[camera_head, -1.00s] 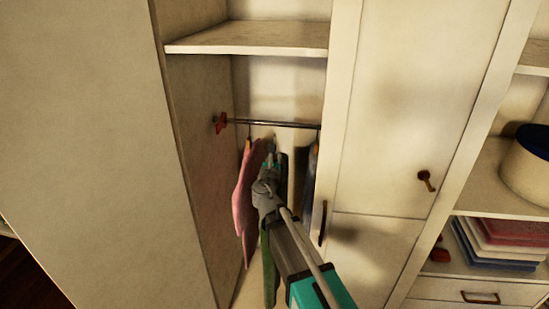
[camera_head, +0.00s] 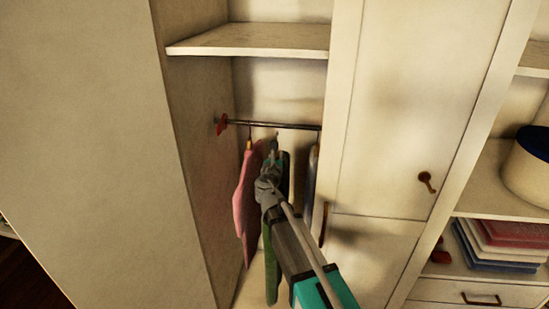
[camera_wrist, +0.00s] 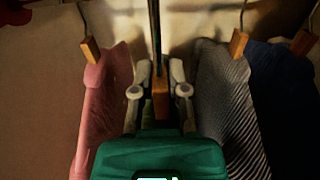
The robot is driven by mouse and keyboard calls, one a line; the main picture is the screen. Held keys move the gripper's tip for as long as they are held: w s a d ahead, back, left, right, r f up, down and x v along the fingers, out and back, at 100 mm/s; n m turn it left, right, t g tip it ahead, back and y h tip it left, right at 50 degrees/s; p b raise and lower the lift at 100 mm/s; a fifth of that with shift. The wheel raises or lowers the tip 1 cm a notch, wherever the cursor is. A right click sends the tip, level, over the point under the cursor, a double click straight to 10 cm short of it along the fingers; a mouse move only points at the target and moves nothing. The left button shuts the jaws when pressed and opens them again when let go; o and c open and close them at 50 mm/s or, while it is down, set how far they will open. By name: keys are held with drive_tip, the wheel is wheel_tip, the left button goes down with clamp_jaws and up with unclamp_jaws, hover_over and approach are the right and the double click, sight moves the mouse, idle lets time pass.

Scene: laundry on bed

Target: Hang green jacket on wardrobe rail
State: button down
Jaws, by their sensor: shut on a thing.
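The green jacket (camera_head: 271,268) hangs below my gripper in the head view, mostly hidden behind my arm. My gripper (camera_head: 272,160) is inside the wardrobe, just below the rail (camera_head: 262,124). In the wrist view my gripper (camera_wrist: 159,95) is shut on the wooden neck of a hanger (camera_wrist: 161,100), with a finger on either side. A thin dark bar rises above the neck. I cannot tell whether the hook is over the rail or only near it.
A pink garment (camera_head: 246,200) hangs close on the left; it also shows in the wrist view (camera_wrist: 103,100). A striped grey garment (camera_wrist: 225,105) and a dark blue one (camera_wrist: 282,100) hang on the right. A shelf (camera_head: 250,40) is above the rail.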

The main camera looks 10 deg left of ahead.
drive_tip(key=shift+w+d, duration=0.2)
drive_tip(key=shift+w, duration=6.6)
drive_tip(key=shift+f, duration=0.2)
drive_tip(key=shift+f+b, duration=1)
drive_tip(key=shift+b, duration=0.25)
drive_tip(key=shift+f, duration=0.1)
drive_tip(key=c, duration=0.6)
unclamp_jaws()
drive_tip(key=shift+o, duration=0.2)
drive_tip(key=shift+s, duration=0.15)
